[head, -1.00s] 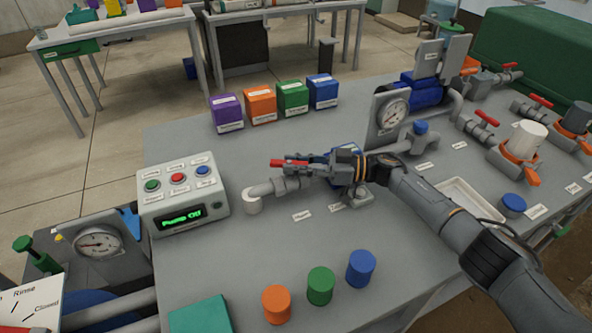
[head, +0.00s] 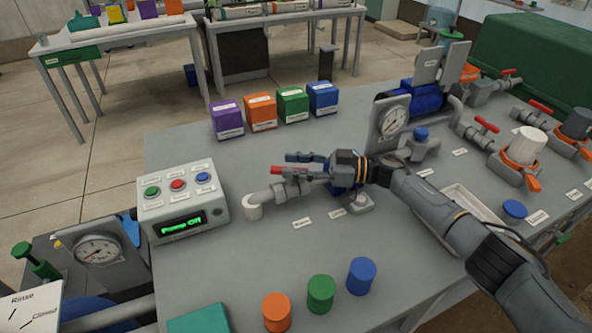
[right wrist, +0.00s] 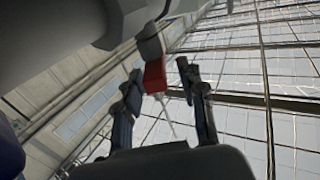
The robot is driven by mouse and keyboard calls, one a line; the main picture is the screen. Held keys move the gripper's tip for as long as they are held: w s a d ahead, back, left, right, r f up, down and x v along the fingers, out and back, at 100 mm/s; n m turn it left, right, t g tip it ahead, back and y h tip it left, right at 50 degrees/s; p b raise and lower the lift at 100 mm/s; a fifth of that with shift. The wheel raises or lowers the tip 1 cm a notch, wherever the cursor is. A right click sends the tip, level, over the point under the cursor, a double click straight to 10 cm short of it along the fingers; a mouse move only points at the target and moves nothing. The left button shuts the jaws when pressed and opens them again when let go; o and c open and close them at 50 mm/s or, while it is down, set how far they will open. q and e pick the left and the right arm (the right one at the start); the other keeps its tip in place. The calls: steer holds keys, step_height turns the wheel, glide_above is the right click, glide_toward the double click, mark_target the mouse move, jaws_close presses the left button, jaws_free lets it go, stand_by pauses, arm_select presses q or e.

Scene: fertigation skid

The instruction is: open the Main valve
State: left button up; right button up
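A red valve handle (head: 288,170) sits on the grey pipe (head: 285,190) right of the pump box. Small white labels lie in front of it, too blurred to read, so I cannot confirm it is the Main valve. My right gripper (head: 297,166) is at this handle, its fingers apart and pointing left. In the right wrist view the red handle (right wrist: 154,75) stands between the two spread fingers, closer to the left one. I cannot tell whether it touches. The wrist hides part of the valve body. My left gripper is not in view.
The pump box (head: 182,200) with three buttons reads "Pump Off". Four coloured boxes (head: 262,112) stand behind. Orange, green and blue cylinders (head: 320,293) stand in front. A pressure gauge (head: 392,122), pipes and more red-handled valves (head: 486,124) are at the right.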

mark_target(296, 169)
step_height(296, 169, up, 8)
steer(key=shift+r, duration=0.15)
